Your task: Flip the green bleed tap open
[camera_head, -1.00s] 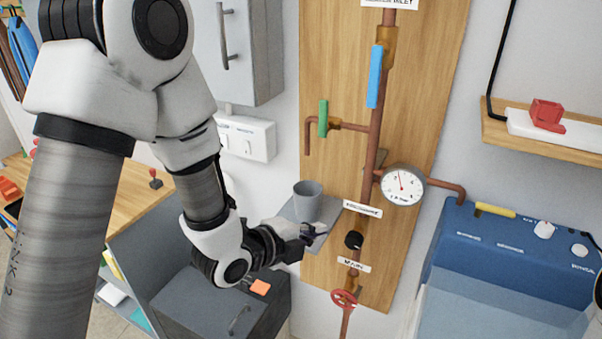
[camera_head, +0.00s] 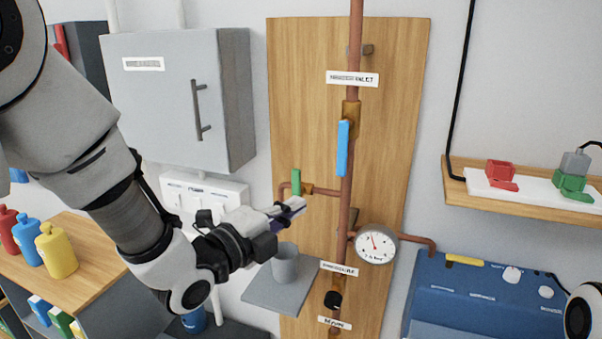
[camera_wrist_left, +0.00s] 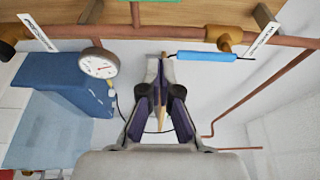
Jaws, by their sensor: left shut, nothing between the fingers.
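The green bleed tap (camera_head: 296,182) is a small upright green lever on a copper side branch at the left of the wooden panel. In the left wrist view, part of the green tap (camera_wrist_left: 158,13) shows at the top edge, cut off by the frame. My left gripper (camera_head: 298,204) is shut and empty. In the head view its tip appears just below the green tap; contact cannot be made out. In the left wrist view the closed fingertips (camera_wrist_left: 164,62) point towards the pipes, beside the blue lever. My right gripper is not in view.
A blue lever (camera_head: 343,148) is on the main copper pipe, right of the green tap. A gauge (camera_head: 376,244) sits lower right. A grey cup (camera_head: 285,264) stands on a small shelf (camera_head: 262,293) below my gripper. A grey cabinet (camera_head: 172,105) hangs at the left.

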